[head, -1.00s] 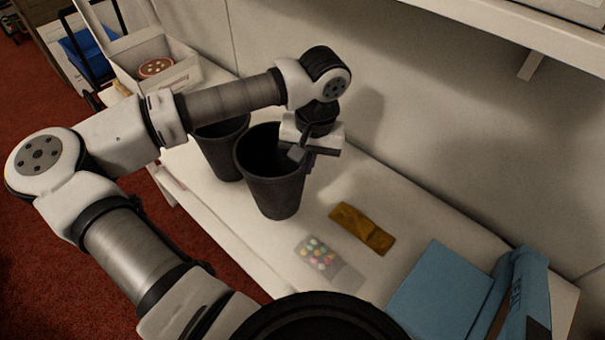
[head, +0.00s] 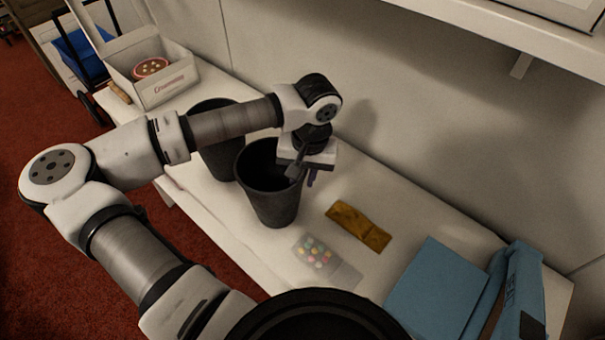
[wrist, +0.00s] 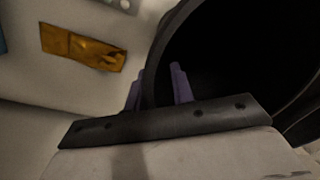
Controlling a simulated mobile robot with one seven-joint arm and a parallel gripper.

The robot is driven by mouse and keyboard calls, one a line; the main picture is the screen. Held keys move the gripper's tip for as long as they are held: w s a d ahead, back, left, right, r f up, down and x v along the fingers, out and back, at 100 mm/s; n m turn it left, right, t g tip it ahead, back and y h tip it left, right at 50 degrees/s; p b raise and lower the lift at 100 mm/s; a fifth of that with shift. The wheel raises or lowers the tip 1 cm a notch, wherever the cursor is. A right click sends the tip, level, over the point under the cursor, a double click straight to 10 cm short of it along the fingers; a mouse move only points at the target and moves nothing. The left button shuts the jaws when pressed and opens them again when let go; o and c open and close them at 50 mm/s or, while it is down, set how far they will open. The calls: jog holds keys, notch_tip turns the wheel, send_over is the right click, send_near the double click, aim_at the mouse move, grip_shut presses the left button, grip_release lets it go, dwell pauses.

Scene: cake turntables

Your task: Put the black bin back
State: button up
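The nearer black bin (head: 271,195) stands upright on the white table, in front of a second black bin (head: 220,160). My gripper (head: 303,176) is at the right side of the nearer bin's rim, pointing down. In the wrist view, its two purple fingers (wrist: 157,90) straddle the rim of that bin (wrist: 151,62), one inside and one outside. A gap shows between the inner finger and the wall, so the gripper looks open around the rim. My forearm hides part of the second bin.
A brown packet (head: 358,226) and a clear pack of colourful pieces (head: 314,252) lie on the table (head: 222,222) to the right. A white box with a cake (head: 165,85) stands at the far left. A shelf (head: 510,35) overhangs the back.

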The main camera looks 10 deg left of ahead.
jog(key=shift+r, duration=0.35)
notch_tip(320, 180, up, 12)
jog(key=d+b, duration=0.1)
jog(key=b, duration=0.2)
jog(key=shift+d+f, duration=0.15)
jog(key=shift+f, duration=0.05)
jog(key=shift+d, duration=0.1)
